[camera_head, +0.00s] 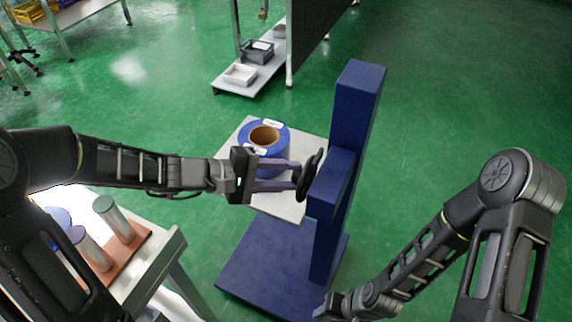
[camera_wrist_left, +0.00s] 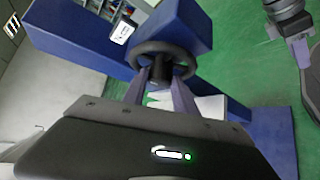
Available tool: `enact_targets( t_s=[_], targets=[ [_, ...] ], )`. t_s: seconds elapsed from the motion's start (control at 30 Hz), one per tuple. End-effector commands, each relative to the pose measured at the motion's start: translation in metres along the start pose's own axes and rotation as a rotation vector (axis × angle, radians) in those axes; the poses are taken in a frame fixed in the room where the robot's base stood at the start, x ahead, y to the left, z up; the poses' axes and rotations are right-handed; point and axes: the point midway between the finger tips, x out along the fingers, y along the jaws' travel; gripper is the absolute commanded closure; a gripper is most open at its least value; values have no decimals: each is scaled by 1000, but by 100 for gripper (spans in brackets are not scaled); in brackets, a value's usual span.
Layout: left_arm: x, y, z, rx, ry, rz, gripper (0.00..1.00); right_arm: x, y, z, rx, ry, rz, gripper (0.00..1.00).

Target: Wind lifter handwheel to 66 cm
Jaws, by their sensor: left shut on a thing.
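The lifter is a blue column (camera_head: 352,115) on a flat blue base (camera_head: 262,272). Its black handwheel (camera_head: 312,170) is on the carriage (camera_head: 334,178), facing left. My left gripper (camera_head: 296,176) reaches in from the left and is shut on the handwheel's middle. In the left wrist view, the fingers close on the dark hub inside the wheel's ring (camera_wrist_left: 189,62). The lifter's pale platform (camera_head: 290,207) carries a blue roll (camera_head: 279,136) with a brown core. My right gripper (camera_head: 332,304) is low by the base; its jaws are unclear. No height reading is legible.
A table (camera_head: 172,247) at lower left holds a brown board with several upright cylinders. A low shelf (camera_head: 235,90) with bins stands at the back, beside a dark panel (camera_head: 322,35). Green floor is clear to the right of the column.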

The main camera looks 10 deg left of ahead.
Motion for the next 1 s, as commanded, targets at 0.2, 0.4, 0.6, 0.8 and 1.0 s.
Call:
enact_targets(
  t_s=[0.2,0.4,0.6,0.8,1.0],
  targets=[
    [-2,8,2,-100,-2,-102,100,-34,-13,0,0,-2,0,64],
    [0,6,1,-152,-1,-153,100,-45,-18,0,0,-3,0,64],
    [0,4,0,-168,-1,-168,100,-47,-18,1,0,-4,0,64],
    [0,4,0,-168,-1,-168,100,-46,-18,1,0,-4,0,64],
    [0,4,0,-167,-1,-167,56,-46,-18,1,0,-4,0,64]
  ],
)
